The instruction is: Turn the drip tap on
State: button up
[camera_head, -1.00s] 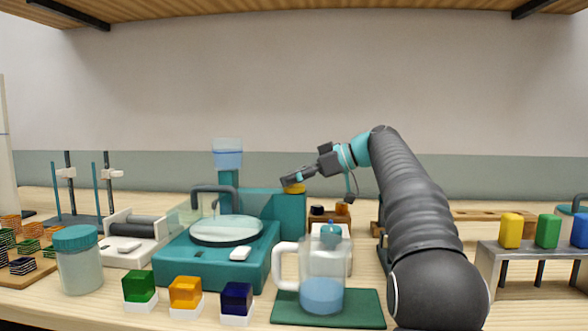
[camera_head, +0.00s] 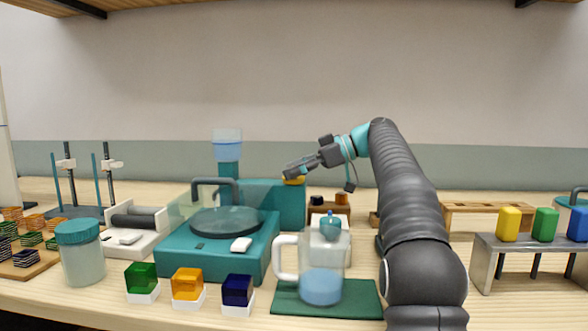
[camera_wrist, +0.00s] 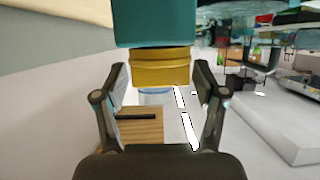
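A teal machine (camera_head: 175,247) stands on the bench, with a block at its back right and a pale blue liquid container (camera_head: 227,151) on its column. In the wrist view, my gripper's fingers (camera_wrist: 161,80) stand open on either side, with narrow gaps visible. The machine's disc (camera_head: 225,222) looks dark under a clear cover.
A glass jug (camera_head: 321,287) stands on a green mat (camera_head: 366,298) in front. Coloured blocks (camera_head: 187,283) line the front edge. A lidded jar (camera_head: 82,262) stands left, a metal rack (camera_head: 487,266) right. A shelf (camera_head: 300,3) hangs overhead.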

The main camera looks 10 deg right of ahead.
jog(key=shift+m+t+b, duration=0.3)
jog(key=m+t+h+b, duration=0.2)
jog(key=m+t+b, duration=0.1)
jog(key=shift+s+a+f, duration=0.1)
jog(key=shift+m+t+h+b, duration=0.7)
jog(key=shift+m+t+b, duration=0.2)
jog(key=shift+m+t, duration=0.15)
jog(key=shift+r+m+t+h, duration=0.2)
jog(key=shift+m+t+h, duration=0.5)
jog(key=shift+m, duration=0.15)
jog(key=m+h, duration=0.1)
jog(key=m+t+h+p, duration=0.1)
jog(key=m+t+h, duration=0.1)
jog(key=shift+r+m+h+p, duration=0.25)
jog(key=shift+m+h+p, duration=0.05)
jog(key=shift+h+p, duration=0.1)
jog(key=shift+f+m+t+h+p, duration=0.2)
jog(key=shift+m+h+p, duration=0.55)
jog(key=shift+m+h, duration=0.55)
jog(key=shift+m+h+b, duration=0.3)
jog(key=shift+m+h, duration=0.6)
jog(key=shift+h, duration=0.5)
